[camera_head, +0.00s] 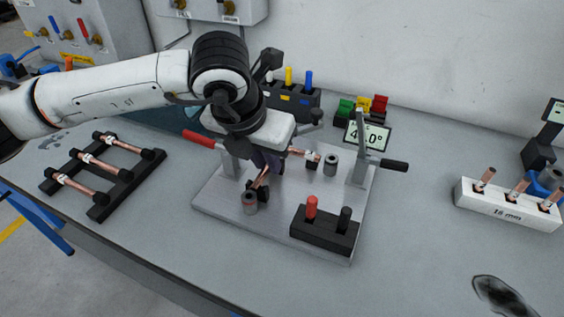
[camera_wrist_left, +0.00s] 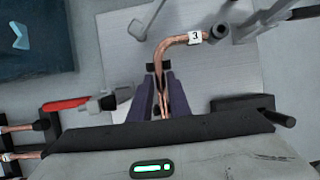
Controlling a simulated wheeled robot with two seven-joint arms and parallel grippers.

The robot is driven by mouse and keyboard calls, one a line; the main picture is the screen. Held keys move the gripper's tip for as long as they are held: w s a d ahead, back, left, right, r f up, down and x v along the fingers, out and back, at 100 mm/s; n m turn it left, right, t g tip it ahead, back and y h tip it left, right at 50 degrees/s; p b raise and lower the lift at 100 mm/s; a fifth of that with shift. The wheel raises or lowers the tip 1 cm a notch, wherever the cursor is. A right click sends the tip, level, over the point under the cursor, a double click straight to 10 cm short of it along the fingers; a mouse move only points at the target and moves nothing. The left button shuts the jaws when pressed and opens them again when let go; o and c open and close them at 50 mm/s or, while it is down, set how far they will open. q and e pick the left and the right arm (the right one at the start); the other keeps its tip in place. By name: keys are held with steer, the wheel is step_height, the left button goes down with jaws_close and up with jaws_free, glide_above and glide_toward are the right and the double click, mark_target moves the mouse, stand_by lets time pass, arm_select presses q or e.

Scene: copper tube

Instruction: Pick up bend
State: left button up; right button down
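The bend is a copper tube (camera_head: 263,179) on the metal bending plate (camera_head: 215,197). In the left wrist view the bend (camera_wrist_left: 178,42) makes a corner of roughly a right angle and carries a white tag "3". One leg reaches right to a grey roller (camera_wrist_left: 220,35); the other runs down between my fingers. My left gripper (camera_head: 262,160) is over the plate. In the left wrist view its dark fingers (camera_wrist_left: 161,88) lie on both sides of the tube, very close; whether they press on it is unclear. My right gripper is not in view.
A black rack (camera_head: 150,160) with several straight tubes lies left. A black block (camera_head: 325,235) with red and black pegs sits on the plate's front. An angle display (camera_head: 367,135) stands behind. A white tube holder (camera_head: 505,205) is at right. Fixture handles (camera_head: 394,165) stick out sideways.

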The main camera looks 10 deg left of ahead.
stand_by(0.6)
arm_select(q)
jaws_close()
